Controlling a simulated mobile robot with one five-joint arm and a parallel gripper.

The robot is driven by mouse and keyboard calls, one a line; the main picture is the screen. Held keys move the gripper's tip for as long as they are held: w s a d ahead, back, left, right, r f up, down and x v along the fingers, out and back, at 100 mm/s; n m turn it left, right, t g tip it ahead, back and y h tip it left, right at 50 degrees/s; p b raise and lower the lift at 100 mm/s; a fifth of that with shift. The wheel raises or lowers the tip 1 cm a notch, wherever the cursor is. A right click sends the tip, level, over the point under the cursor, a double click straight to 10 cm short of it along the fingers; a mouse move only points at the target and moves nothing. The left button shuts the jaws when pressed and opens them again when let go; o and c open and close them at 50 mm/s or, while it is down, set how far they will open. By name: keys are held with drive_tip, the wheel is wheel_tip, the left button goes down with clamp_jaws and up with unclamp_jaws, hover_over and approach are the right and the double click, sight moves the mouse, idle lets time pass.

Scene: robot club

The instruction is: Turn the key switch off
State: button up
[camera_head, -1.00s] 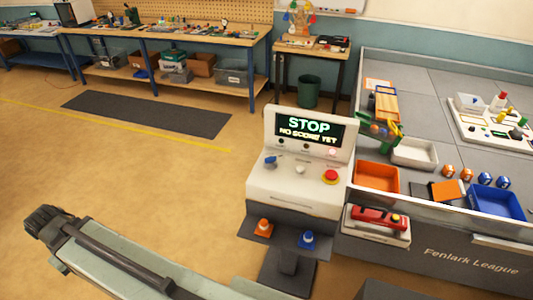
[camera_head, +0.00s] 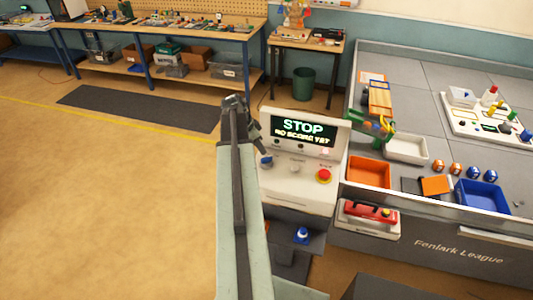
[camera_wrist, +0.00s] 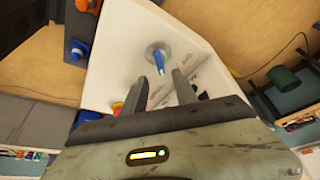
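The key switch (camera_head: 266,162) is a blue key on the left of the white console's sloped top, below a screen reading STOP. In the wrist view the blue key (camera_wrist: 159,62) stands in a round grey plate, just beyond and between the fingertips. My gripper (camera_wrist: 161,74) is open and empty, one finger to each side of the key in that view. I cannot tell whether they touch it. In the head view my gripper (camera_head: 258,142) is over the console's left edge, just above the key, partly hidden by my arm.
The red stop button (camera_head: 323,176) sits at the console's right, with a white knob (camera_head: 295,168) between. The screen (camera_head: 303,130) rises behind the key. An orange tray (camera_head: 369,172) stands right of the console.

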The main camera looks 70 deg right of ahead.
sight(265, 158)
drive_tip(key=b+x, duration=0.7)
drive_tip(key=x, duration=0.1)
drive_tip(key=shift+w+a, duration=0.1)
drive_tip(key=shift+w, duration=0.05)
drive_tip(key=shift+r, duration=0.1)
